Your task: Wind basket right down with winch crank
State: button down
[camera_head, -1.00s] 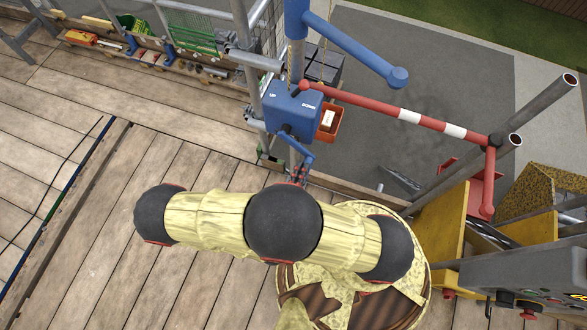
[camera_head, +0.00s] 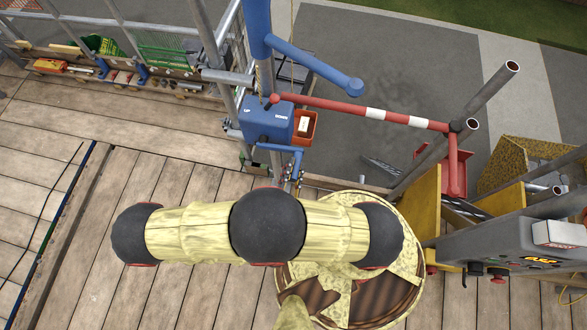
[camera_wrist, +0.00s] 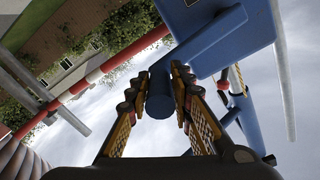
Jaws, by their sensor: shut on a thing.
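The blue winch box (camera_head: 266,118) is fixed to the scaffold post. Its blue crank arm (camera_head: 282,147) sticks out to the right below the box. My gripper (camera_head: 293,181) is below it in the head view, partly hidden by my arm. In the wrist view my gripper (camera_wrist: 163,76) has its yellow checkered fingers on both sides of the round blue crank handle (camera_wrist: 159,102), shut on it. The crank arm (camera_wrist: 205,45) runs up to the winch box (camera_wrist: 248,22). An orange-red basket (camera_head: 310,127) with a white item in it shows just right of the winch.
A red and white barrier bar (camera_head: 365,112) crosses beyond the winch, with a blue hoist arm (camera_head: 315,68) above it. A grey control panel (camera_head: 500,250) and yellow panel (camera_head: 425,208) stand at right. The plank deck (camera_head: 180,185) is clear at left.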

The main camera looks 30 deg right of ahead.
jog(key=shift+d+r+p, duration=0.15)
jog(key=shift+r+p, duration=0.2)
jog(key=shift+r, duration=0.5)
jog(key=c, duration=1.7)
grip_release()
jog(key=shift+c, duration=0.2)
jog(key=shift+o, duration=0.8)
jog(key=shift+f, duration=0.1)
notch_tip(320, 180, up, 10)
jog(key=shift+r, duration=0.1)
